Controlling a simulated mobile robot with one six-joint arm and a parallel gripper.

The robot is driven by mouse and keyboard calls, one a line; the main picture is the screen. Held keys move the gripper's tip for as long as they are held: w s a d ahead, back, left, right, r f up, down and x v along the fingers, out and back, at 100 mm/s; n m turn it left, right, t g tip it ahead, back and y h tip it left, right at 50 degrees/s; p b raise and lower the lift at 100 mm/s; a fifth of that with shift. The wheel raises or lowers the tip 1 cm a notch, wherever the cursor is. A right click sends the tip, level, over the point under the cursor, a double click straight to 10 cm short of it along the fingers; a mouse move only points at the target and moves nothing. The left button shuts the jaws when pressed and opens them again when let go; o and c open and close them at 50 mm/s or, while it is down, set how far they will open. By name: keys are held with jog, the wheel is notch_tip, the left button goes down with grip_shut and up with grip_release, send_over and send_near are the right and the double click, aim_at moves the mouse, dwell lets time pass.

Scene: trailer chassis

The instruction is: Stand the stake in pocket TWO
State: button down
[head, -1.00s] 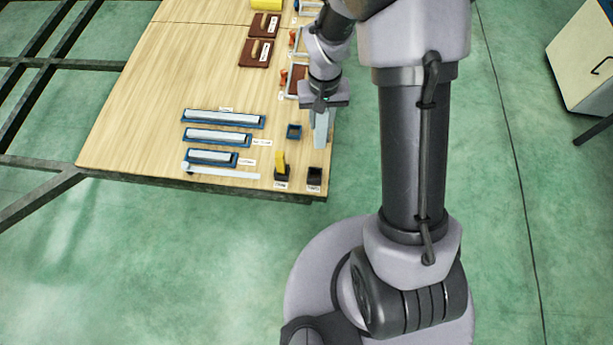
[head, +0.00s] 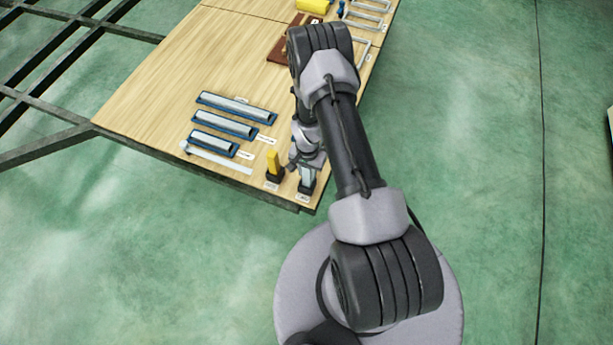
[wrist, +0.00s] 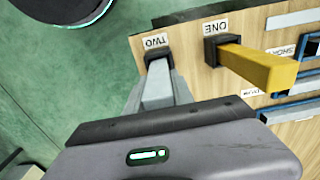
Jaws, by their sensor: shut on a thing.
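My gripper (head: 307,163) is shut on a light grey stake (head: 307,175), which also shows in the wrist view (wrist: 158,92). The stake points down at the black pocket TWO (wrist: 152,57), near the table corner in the head view (head: 308,189). Its lower end meets the pocket's mouth and appears to be inside it. I cannot tell how deep it sits. The stake's upper end is hidden by my gripper. The label TWO (wrist: 156,41) lies beside the pocket.
A yellow stake (wrist: 262,68) stands in black pocket ONE (wrist: 213,46), close beside pocket TWO. Blue trays with grey bars (head: 224,125) and a pale strip (head: 216,158) lie to the left. The table's edge (head: 280,203) is close to the pockets.

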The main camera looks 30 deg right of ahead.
jog(key=shift+f, duration=0.7)
jog(key=shift+r, duration=0.15)
jog(key=c, duration=1.1)
grip_release()
